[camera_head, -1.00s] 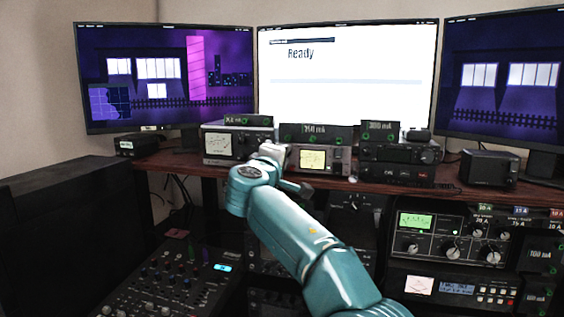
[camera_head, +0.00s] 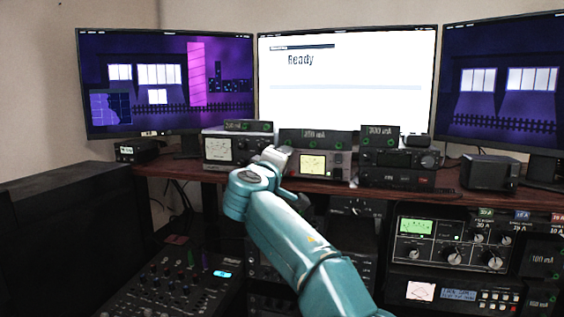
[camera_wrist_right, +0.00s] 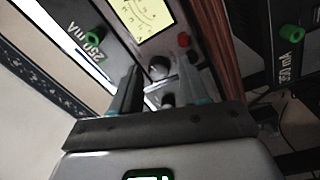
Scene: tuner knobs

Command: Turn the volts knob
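A meter unit with a lit yellow dial (camera_head: 314,165) stands on the brown shelf, partly behind my right gripper (camera_head: 275,157). In the right wrist view the dial (camera_wrist_right: 145,14) is at the top, with a dark round knob (camera_wrist_right: 159,68) and a small red knob (camera_wrist_right: 184,41) on the panel below it. My right gripper (camera_wrist_right: 158,84) is open, its two dark fingers apart on either side of the dark knob in the picture. I cannot tell whether they touch it. No volts label is readable. My left gripper is not in view.
A second meter unit (camera_head: 219,148) stands to the left on the shelf, and stacked black boxes (camera_head: 398,165) to the right. Labelled boxes with green knobs (camera_wrist_right: 95,38) flank the panel. A mixer (camera_head: 170,287) and rack gear (camera_head: 430,240) sit below the shelf edge.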

